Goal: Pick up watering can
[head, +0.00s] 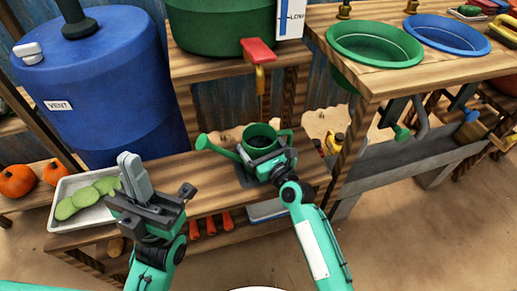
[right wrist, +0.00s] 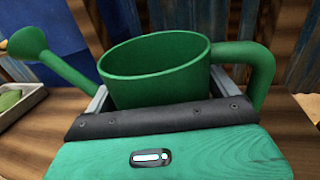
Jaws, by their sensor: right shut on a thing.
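The green watering can (head: 261,134) stands upright at the middle of the wooden shelf, its spout to the left and its handle to the right. In the right wrist view the can (right wrist: 155,75) fills the middle, with the rim open upward. My right gripper (head: 267,160) is shut on the can's body from the front; its fingers show on both sides of the can. The can's lower part is hidden by the gripper. My left gripper (head: 134,178) is raised in front of the shelf, near the tray, apart from the can. Its jaw opening is not clear.
A light tray (head: 58,188) of green slices lies left on the shelf. A blue tank (head: 92,85) labelled VENT stands behind it. A red-handled tap (head: 258,55) hangs above the can. Green (head: 332,44) and blue basins (head: 411,38) sit in the counter at right.

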